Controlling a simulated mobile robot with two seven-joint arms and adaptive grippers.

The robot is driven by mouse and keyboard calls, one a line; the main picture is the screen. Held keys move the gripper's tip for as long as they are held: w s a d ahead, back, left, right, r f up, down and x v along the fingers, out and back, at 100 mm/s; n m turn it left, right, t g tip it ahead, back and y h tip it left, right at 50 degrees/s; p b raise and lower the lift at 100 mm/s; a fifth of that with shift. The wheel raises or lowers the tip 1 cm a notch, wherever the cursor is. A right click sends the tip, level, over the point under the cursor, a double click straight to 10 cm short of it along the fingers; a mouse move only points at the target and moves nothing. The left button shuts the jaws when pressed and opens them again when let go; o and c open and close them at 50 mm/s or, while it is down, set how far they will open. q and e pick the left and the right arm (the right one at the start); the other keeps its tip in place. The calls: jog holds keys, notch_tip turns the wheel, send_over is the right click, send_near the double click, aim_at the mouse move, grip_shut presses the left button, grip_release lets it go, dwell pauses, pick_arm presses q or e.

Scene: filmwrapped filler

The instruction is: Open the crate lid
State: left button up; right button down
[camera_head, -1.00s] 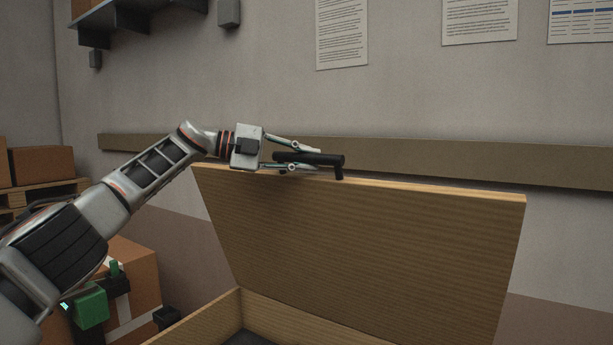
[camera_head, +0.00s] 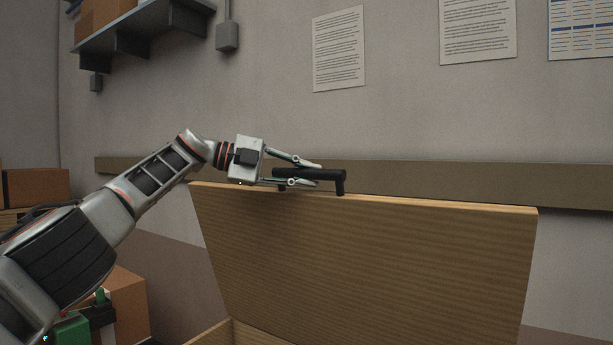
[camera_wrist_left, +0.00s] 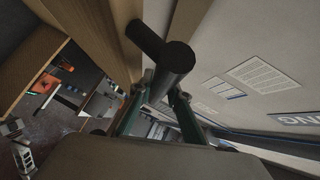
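The crate lid (camera_head: 370,265) is a wide wooden panel standing raised, close to upright, in the head view. A black bar handle (camera_head: 325,175) sits on its top edge. My left gripper (camera_head: 318,174) comes in from the left, with one finger on each side of the handle, shut on it. In the left wrist view the handle (camera_wrist_left: 172,62) lies between the fingertips (camera_wrist_left: 165,88). A piece of the crate's rim (camera_head: 215,334) shows at the bottom; most of the crate is out of view. My right gripper is not in view.
A wall with a wooden rail (camera_head: 450,180) and paper sheets (camera_head: 338,50) stands behind the lid. A shelf (camera_head: 140,30) hangs at upper left. Cardboard boxes (camera_head: 37,187) sit at the left. The air above the lid is clear.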

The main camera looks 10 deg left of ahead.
pick_arm(q)
jog(key=o, duration=0.3)
jog(key=shift+o, duration=0.2)
jog(key=v, duration=1.2)
